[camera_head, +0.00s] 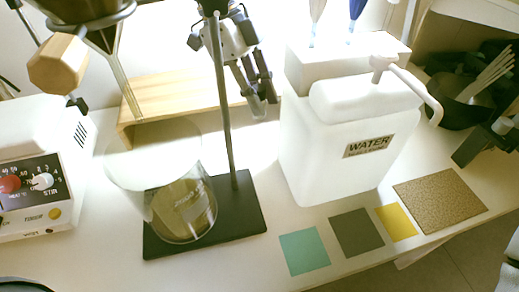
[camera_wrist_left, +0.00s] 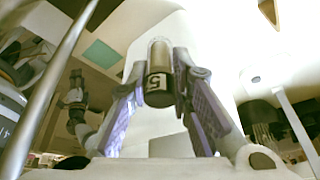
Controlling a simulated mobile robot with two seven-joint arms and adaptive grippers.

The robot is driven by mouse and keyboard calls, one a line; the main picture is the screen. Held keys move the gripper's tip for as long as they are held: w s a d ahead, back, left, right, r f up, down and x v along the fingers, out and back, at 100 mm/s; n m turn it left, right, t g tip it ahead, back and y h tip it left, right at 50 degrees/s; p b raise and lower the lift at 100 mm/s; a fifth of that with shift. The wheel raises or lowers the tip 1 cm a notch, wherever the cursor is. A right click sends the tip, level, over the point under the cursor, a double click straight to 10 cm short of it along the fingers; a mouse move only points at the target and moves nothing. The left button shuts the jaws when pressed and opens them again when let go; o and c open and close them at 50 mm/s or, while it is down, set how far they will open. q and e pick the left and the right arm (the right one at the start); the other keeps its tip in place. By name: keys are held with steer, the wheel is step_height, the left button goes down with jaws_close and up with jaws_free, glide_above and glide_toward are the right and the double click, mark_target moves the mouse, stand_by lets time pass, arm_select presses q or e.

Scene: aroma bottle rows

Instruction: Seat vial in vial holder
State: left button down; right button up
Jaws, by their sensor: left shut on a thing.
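My left gripper (camera_head: 258,100) hangs behind the thin upright rod, right of the wooden stand.
A white WATER container (camera_head: 340,150) stands right of the left gripper. A glass beaker (camera_head: 183,210) is on a black stand base (camera_head: 245,215) with an upright rod (camera_head: 224,120). A hotplate stirrer (camera_head: 35,185) is at left. Flat coloured squares (camera_head: 304,252) lie in front.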

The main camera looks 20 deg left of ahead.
arm_select(q)
step_height(320, 180, down, 15)
steer(key=shift+b, duration=0.65)
steer(key=shift+r, duration=0.1)
arm_select(e)
steer(key=shift+s+f+g, duration=0.3)
steer(key=shift+s+f, duration=0.45)
arm_select(q)
steer(key=c, duration=1.9)
jaws_free()
steer(key=shift+f, duration=0.2)
steer(key=shift+o, duration=0.9)
steer(key=shift+r, duration=0.15)
